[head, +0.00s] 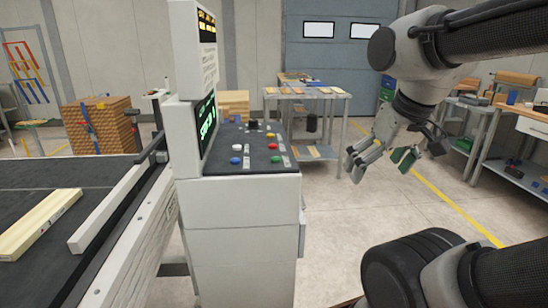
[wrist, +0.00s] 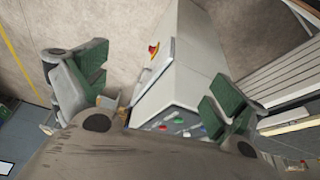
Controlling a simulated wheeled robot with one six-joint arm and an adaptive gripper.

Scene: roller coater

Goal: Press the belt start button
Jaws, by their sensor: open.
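The control console (head: 240,205) stands left of centre in the head view, with a dark sloped button panel (head: 255,167) on top. The panel carries a green button (head: 276,159), a red button (head: 274,145), a yellow button (head: 270,134), a white button (head: 237,145), a blue button (head: 236,161) and a black knob (head: 253,125). Their labels are too small to read, so I cannot tell which one is belt start. My gripper (head: 383,160) is open and empty, right of the console and apart from it. In the wrist view, the console (wrist: 192,62) shows between the spread fingers.
A screen column (head: 195,90) rises at the console's left. The conveyor belt (head: 45,255) with a wooden board (head: 38,222) lies further left. A red and yellow button (wrist: 153,50) sits on the console's side. A workbench (head: 310,97) stands behind. Floor right of the console is clear.

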